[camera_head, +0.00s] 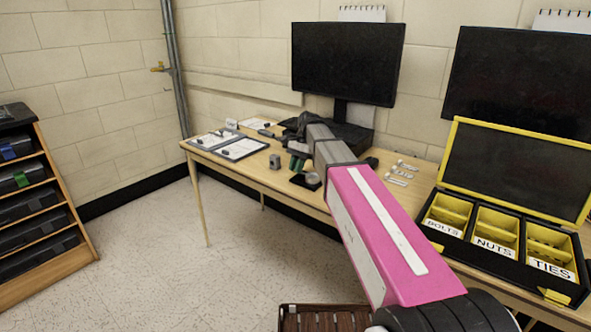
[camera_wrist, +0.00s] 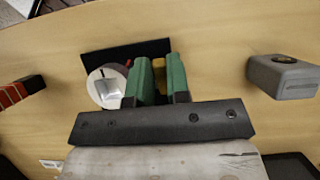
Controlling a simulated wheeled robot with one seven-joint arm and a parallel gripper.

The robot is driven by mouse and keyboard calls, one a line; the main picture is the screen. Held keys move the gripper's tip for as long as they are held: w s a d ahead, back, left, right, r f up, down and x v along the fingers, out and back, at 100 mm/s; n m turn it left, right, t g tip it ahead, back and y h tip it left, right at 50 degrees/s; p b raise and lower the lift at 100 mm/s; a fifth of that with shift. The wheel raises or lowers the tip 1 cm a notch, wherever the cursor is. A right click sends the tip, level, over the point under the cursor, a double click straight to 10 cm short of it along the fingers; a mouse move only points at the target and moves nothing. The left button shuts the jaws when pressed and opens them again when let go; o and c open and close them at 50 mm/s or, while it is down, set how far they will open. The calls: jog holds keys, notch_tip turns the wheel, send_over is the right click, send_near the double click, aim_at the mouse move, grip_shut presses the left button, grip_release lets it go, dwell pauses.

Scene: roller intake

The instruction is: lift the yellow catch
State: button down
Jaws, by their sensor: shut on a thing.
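My gripper (camera_wrist: 160,82) has green fingers closed on the yellow catch (camera_wrist: 158,68), a small yellow piece mostly hidden between them in the wrist view. The catch is at a black square plate (camera_wrist: 98,58) on the table, beside a round white part (camera_wrist: 103,92) with a grey block on it. A small red bit shows beside the left finger. In the head view my gripper (camera_head: 297,163) points down at the plate (camera_head: 300,182), and the catch cannot be seen there. Whether the catch is raised cannot be told.
A grey block (camera_wrist: 285,77) with a brass-coloured top stands to the right in the wrist view. A red-and-black item (camera_wrist: 20,92) lies left. In the head view, a monitor (camera_head: 347,62) stands behind, and an open black-and-yellow parts case (camera_head: 500,262) sits right. Clipboards (camera_head: 240,149) lie left.

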dwell(0.4)
jog(key=c, duration=1.1)
grip_release()
jog(key=shift+w+d+r, duration=0.1)
jog(key=shift+r, duration=0.05)
